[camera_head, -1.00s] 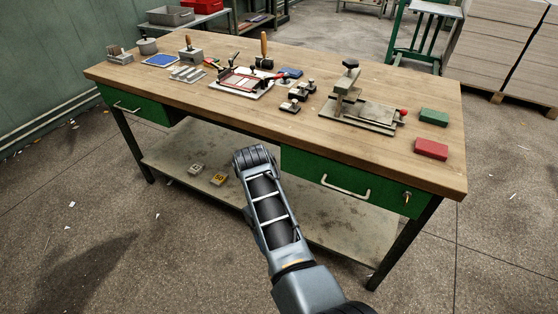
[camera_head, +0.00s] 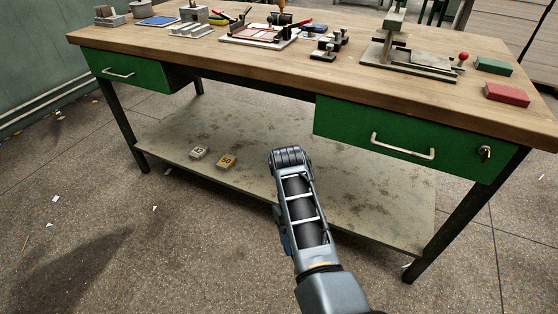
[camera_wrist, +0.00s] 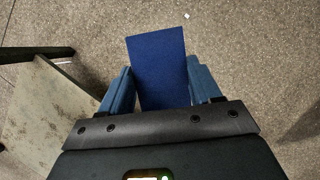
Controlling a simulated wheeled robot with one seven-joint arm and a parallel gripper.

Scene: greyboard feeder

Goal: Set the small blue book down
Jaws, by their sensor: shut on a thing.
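The small blue book (camera_wrist: 160,68) is a flat, dark blue rectangle in the wrist view. My gripper (camera_wrist: 160,88) is shut on it, with a blue finger at each side, and holds it above bare floor. In the head view my arm hides most of the gripper; a sliver of blue (camera_head: 287,243) shows beside the arm, and I cannot tell whether it is the book or a finger. The workbench (camera_head: 200,51) has a wooden top, green drawers and a low grey shelf (camera_head: 370,195).
On the bench stand a press (camera_head: 392,45), a red box (camera_head: 507,94), a green box (camera_head: 493,66), a framed jig (camera_head: 258,36) and a blue pad (camera_head: 158,21). Two small numbered blocks, one yellow (camera_head: 226,161), lie on the low shelf. The bench's front strip is bare.

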